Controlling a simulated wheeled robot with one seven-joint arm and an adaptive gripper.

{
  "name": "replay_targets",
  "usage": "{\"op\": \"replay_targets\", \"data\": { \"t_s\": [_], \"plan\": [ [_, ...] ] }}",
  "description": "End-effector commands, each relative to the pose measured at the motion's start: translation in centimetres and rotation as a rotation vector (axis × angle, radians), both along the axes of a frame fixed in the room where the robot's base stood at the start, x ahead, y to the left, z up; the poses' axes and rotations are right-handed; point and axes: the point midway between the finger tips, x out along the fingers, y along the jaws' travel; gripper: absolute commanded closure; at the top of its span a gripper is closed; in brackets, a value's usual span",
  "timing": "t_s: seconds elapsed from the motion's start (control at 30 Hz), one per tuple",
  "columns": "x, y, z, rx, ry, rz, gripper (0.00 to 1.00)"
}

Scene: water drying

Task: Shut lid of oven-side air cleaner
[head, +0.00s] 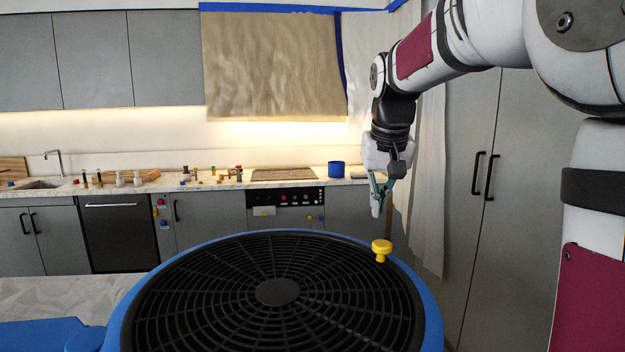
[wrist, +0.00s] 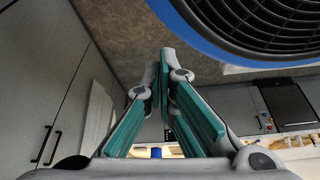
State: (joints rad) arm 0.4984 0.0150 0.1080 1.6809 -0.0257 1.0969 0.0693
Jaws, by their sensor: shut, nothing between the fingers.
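A large round air cleaner with a blue rim (head: 432,318) and a black slatted grille (head: 277,292) fills the lower middle of the head view. A yellow knob (head: 381,249) stands on its right edge. The grille faces up; I cannot tell whether it is a lid or how far it is closed. Its blue rim (wrist: 190,35) and grille (wrist: 255,20) also show at the upper right of the wrist view. My gripper (head: 376,212) hangs fingers down behind the knob, apart from it. In the wrist view its teal fingers (wrist: 166,65) are together and empty.
An oven (head: 285,212) and grey cabinets stand along the back under a cluttered marble counter (head: 310,182). A blue pot (head: 336,169) stands on the counter. Tall grey cabinets (head: 500,150) and a hanging plastic sheet (head: 428,190) are right of my gripper. A pale surface (head: 60,296) lies at lower left.

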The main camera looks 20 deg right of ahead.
Motion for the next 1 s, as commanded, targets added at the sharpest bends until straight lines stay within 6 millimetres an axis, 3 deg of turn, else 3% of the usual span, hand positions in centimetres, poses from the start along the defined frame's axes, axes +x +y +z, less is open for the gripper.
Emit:
{"op": "replay_targets", "data": {
  "t_s": [0.13, 0.2, 0.4, 1.0],
  "plan": [
    [0.8, -0.4, -2.7, 0.001, 0.004, 0.001, 1.0],
    [-0.7, 0.2, -2.4, 0.0, 0.0, 0.001, 1.0],
    [-2.4, 1.2, -2.7, -0.001, -0.001, 0.001, 1.0],
    [-3.4, 1.4, -2.9, 0.0, -0.001, -0.012, 1.0]
  ]
}}
